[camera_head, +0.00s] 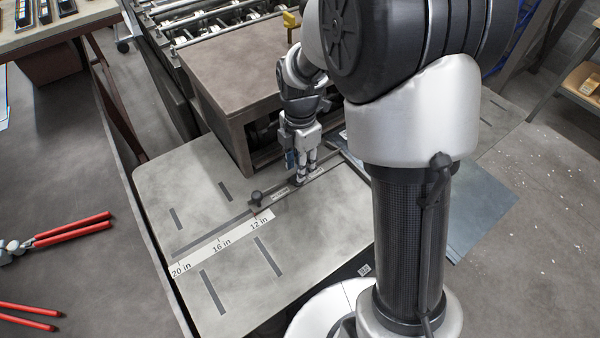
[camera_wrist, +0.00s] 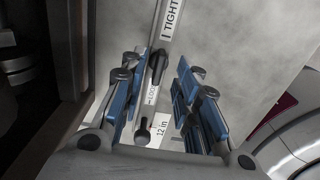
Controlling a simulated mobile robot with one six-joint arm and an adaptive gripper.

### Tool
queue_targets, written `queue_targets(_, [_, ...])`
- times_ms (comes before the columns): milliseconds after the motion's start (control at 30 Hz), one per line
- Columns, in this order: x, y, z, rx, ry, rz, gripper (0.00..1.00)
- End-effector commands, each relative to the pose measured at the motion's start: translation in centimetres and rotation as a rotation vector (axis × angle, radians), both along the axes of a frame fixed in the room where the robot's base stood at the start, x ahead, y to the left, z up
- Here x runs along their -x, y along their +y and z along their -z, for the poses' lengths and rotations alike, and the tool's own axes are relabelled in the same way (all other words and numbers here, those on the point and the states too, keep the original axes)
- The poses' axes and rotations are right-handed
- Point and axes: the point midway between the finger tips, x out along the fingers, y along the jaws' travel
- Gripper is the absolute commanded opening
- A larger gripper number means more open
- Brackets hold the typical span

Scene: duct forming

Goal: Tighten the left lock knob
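In the wrist view a black, elongated lock knob (camera_wrist: 157,66) sits on a grey bar between a LOOSE label (camera_wrist: 151,96) and a TIGHT label (camera_wrist: 172,18). Its long side lies roughly along the bar. My gripper (camera_wrist: 159,70) is open, with its blue-padded fingers on either side of the knob and gaps visible on both sides. In the head view my gripper (camera_head: 301,180) points down at the bar (camera_head: 215,235) and hides this knob. I cannot tell how far the fingertips are above the bar.
A round dark post (camera_head: 256,197) stands on the bar near the 12 in mark; the wrist view shows it too (camera_wrist: 143,133). A brown box-shaped housing (camera_head: 235,75) stands close behind my gripper. The table (camera_head: 165,185) is clear at left. Red-handled tools (camera_head: 75,230) lie further left.

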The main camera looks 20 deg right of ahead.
Motion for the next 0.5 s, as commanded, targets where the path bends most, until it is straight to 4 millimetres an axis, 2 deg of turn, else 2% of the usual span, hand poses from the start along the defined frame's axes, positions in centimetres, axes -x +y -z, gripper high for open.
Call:
queue_targets(33, [0.0,0.0,0.9,0.000,0.001,0.000,0.29])
queue_targets(200, [0.0,0.0,2.3,0.000,0.000,0.000,0.29])
queue_targets(500, [0.0,0.0,2.5,0.000,-0.001,0.000,0.29])
